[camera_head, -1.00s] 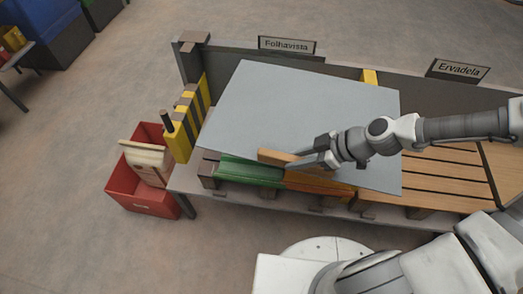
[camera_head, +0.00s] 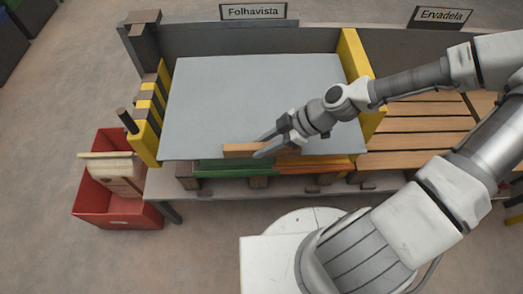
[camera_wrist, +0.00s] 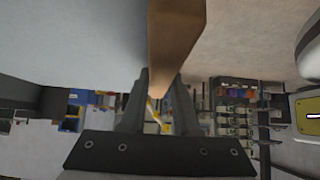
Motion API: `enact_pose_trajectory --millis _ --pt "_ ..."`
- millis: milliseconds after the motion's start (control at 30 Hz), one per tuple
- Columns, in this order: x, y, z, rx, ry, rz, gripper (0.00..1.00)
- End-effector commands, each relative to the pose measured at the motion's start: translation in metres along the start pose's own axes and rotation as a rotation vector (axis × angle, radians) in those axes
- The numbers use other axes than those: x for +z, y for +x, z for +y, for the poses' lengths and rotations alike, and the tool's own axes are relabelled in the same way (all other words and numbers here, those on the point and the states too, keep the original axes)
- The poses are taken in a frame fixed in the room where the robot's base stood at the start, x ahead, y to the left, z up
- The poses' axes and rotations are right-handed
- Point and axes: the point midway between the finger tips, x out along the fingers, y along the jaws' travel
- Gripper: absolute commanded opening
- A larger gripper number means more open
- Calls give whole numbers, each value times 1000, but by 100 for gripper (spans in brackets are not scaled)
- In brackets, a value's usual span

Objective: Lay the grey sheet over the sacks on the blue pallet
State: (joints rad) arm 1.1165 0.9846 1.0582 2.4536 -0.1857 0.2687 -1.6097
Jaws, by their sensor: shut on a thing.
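My gripper (camera_head: 262,145) is shut on a wooden bar (camera_head: 238,150) at the front edge of the grey sheet (camera_head: 250,95). In the wrist view the bar (camera_wrist: 175,40) runs up from between the fingers (camera_wrist: 160,100), with the sheet's pale underside (camera_wrist: 75,35) around it. The sheet spans the Folhavista bay, nearly square to it. Below its front edge show a green item (camera_head: 235,166) and an orange one (camera_head: 318,165), on brown supports. Whether these are sacks, and whether the sheet touches them, I cannot tell. No blue pallet shows; most of what lies below is hidden.
A yellow-and-dark striped guard (camera_head: 150,112) stands at left, a yellow panel (camera_head: 358,75) at right. A red bin (camera_head: 110,198) holding a beige item (camera_head: 110,168) is on the floor at left.

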Motion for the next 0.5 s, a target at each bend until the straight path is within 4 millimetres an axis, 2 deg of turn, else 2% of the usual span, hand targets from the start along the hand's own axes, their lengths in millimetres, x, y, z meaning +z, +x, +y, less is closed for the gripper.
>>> enact_pose_trajectory --millis 267,500 --pt "12 12 6 2 0 0 0" --pt "30 30 20 1 0 0 0"
